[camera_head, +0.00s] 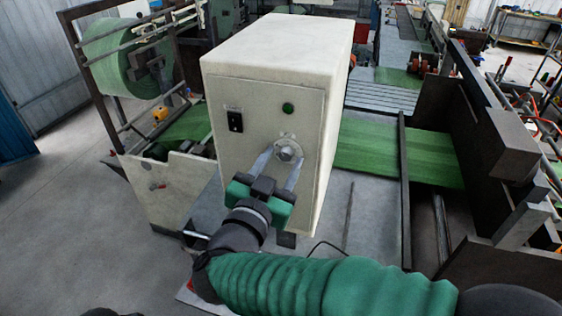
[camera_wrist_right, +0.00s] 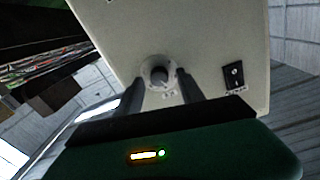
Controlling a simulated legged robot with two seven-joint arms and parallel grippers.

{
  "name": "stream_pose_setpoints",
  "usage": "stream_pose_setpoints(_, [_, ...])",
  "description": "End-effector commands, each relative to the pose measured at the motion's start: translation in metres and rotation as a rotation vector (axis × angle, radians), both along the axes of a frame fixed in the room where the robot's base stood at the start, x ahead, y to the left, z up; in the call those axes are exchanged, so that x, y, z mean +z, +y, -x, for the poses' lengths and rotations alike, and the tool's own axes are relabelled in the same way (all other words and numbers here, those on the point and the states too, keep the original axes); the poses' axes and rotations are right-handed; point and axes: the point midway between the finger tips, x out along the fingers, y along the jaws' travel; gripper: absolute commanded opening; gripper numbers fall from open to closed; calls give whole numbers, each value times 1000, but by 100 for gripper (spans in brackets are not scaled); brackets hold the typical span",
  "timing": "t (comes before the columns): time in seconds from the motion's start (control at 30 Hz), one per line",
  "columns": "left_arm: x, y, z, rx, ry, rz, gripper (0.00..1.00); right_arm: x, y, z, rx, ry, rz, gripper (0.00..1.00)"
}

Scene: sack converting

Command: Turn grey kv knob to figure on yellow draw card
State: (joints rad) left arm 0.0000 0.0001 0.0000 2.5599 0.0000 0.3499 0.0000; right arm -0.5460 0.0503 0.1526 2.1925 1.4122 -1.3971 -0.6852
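The grey knob (camera_head: 287,149) sits on the front face of a cream control box (camera_head: 275,60), with a pale dial plate around it. It also shows in the right wrist view (camera_wrist_right: 158,72). My right gripper (camera_head: 279,160) is at the knob, its two fingers apart with one on either side of it. In the right wrist view a small gap seems to show beside the knob, so contact is not clear. The dial figures are too small to read. No yellow draw card can be made out. My left gripper is not in view.
A black rocker switch (camera_head: 235,121) and a green button (camera_head: 288,108) are on the same face above the knob. Green sack web (camera_head: 400,155) runs behind the box. A green roll (camera_head: 125,57) stands at the left. Dark machine frames stand at the right.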

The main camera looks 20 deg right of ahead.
Motion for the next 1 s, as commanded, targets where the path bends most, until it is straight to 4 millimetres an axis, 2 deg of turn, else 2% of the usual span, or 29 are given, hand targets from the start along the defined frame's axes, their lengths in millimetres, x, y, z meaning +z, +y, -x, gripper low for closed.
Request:
stream_pose_setpoints(0.27, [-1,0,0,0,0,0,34,-3,0,-2,-1,5,0,46])
stream_pose_setpoints(0.37, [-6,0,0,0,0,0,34,-5,5,4,1,5,-1,46])
stream_pose_setpoints(0.47, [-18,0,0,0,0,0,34,-8,17,19,4,3,-3,46])
stream_pose_setpoints(0.8, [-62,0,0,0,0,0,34,-10,77,99,6,2,-3,46])
stream_pose_setpoints(1.0, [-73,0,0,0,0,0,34,-6,99,128,1,3,1,46])
